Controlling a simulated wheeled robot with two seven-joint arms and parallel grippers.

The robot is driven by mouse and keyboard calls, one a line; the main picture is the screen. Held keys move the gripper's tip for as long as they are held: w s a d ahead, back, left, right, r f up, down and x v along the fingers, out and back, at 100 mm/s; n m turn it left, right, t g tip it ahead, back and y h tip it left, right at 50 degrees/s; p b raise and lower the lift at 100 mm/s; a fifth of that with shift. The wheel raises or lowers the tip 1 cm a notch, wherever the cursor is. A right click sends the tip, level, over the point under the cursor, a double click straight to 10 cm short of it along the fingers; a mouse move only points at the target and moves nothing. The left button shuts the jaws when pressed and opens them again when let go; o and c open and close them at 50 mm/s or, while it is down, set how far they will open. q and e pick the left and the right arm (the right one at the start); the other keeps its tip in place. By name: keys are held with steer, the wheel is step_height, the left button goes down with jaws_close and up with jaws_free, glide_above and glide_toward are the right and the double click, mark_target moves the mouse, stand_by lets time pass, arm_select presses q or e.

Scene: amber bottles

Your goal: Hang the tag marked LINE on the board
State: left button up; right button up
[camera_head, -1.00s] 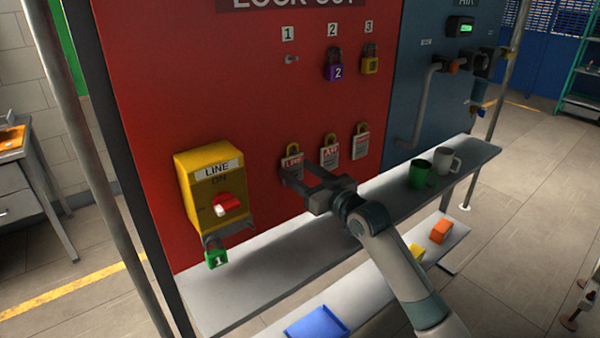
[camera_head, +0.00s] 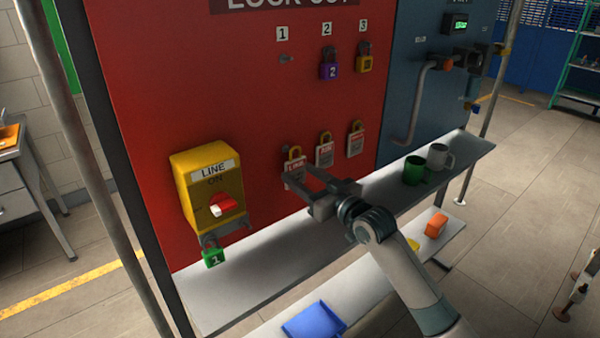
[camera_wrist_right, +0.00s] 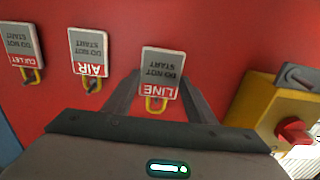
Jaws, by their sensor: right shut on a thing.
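The tag marked LINE (camera_head: 294,169) is white and red with a yellow loop, in front of the red board (camera_head: 230,90). My right gripper (camera_head: 300,180) is shut on it; in the right wrist view the tag (camera_wrist_right: 162,72) appears upside down between the fingers (camera_wrist_right: 160,95). I cannot tell whether its loop still touches the board. The peg under number 1 (camera_head: 286,58) is bare. A purple padlock (camera_head: 329,64) hangs under 2 and a yellow one (camera_head: 364,62) under 3. My left gripper is not in view.
The AIR tag (camera_head: 325,152) and another tag (camera_head: 355,142) hang right of LINE. A yellow LINE switch box (camera_head: 208,190) with a green padlock (camera_head: 212,257) is at left. Green (camera_head: 414,170) and grey mugs (camera_head: 440,156) stand on the shelf (camera_head: 225,290) below.

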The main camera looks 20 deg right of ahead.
steer(key=shift+p+v, duration=0.75)
steer(key=shift+v, duration=1.25)
steer(key=s+a+f+n+g+y+b, duration=0.1)
steer(key=s+a+f+y, duration=0.1)
steer(key=s+a+f, duration=0.2)
steer(key=s+a+f+n+g+y+b, duration=0.1)
steer(key=s+a+f, duration=0.3)
steer(key=s+a, duration=0.4)
steer(key=s+n+y+b, duration=0.1)
steer(key=s, duration=0.2)
steer(key=shift+s+a+f, duration=0.3)
steer(key=shift+a+f, duration=0.05)
steer(key=shift+w, duration=0.2)
steer(key=w+a+f+b, duration=0.1)
steer(key=w+a+b, duration=0.2)
steer(key=w, duration=0.5)
steer(key=shift+f, duration=0.35)
stand_by(0.6)
steer(key=shift+w, duration=0.2)
stand_by(0.3)
